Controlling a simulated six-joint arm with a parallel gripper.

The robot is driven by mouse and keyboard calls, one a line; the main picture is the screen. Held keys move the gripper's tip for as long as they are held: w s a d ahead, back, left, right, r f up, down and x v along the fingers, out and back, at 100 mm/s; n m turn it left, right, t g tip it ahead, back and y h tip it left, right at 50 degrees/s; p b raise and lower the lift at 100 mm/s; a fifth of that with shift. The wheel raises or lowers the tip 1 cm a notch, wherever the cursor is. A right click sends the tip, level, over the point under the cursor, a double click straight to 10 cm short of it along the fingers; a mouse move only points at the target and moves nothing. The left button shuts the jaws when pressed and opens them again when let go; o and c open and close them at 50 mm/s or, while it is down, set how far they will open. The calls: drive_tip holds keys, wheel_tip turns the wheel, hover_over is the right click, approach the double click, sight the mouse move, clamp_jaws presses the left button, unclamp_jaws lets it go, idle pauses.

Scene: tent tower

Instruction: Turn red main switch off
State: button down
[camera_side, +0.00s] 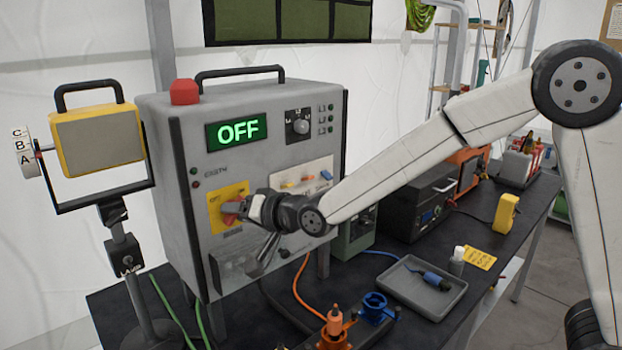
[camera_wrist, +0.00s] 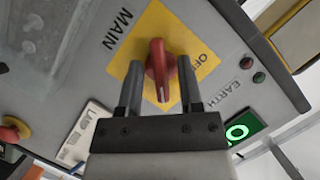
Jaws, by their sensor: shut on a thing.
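The red main switch (camera_side: 232,213) is a knob on a yellow plate (camera_side: 214,195) at the lower left of the grey cabinet's front. My gripper (camera_side: 246,209) reaches it from the right and partly covers it in the side view. In the wrist view the red handle (camera_wrist: 158,72) stands between my gripper's two grey fingers (camera_wrist: 159,82), which are shut on it. The green display (camera_side: 237,131) on the cabinet reads OFF.
A grey tray (camera_side: 410,300), a blue holder (camera_side: 374,306) and cables lie on the dark table. A yellow lamp (camera_side: 97,139) stands at left.

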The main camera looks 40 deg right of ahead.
drive_tip(key=shift+n+h, duration=0.3)
drive_tip(key=shift+n, duration=0.1)
drive_tip(key=shift+n+g+h, duration=0.3)
drive_tip(key=shift+n+h, duration=0.3)
drive_tip(key=shift+n, duration=0.5)
drive_tip(key=shift+a+n+h, duration=0.1)
drive_tip(key=shift+n+h, duration=1.1)
drive_tip(key=shift+n, duration=0.4)
drive_tip(key=n+h, duration=0.2)
drive_tip(key=n, duration=0.1)
drive_tip(key=n+h, duration=0.1)
drive_tip(key=n, duration=0.2)
drive_tip(key=shift+h, duration=0.4)
drive_tip(key=shift+t, duration=0.4)
drive_tip(key=c, duration=0.6)
unclamp_jaws()
drive_tip(key=shift+c, duration=0.2)
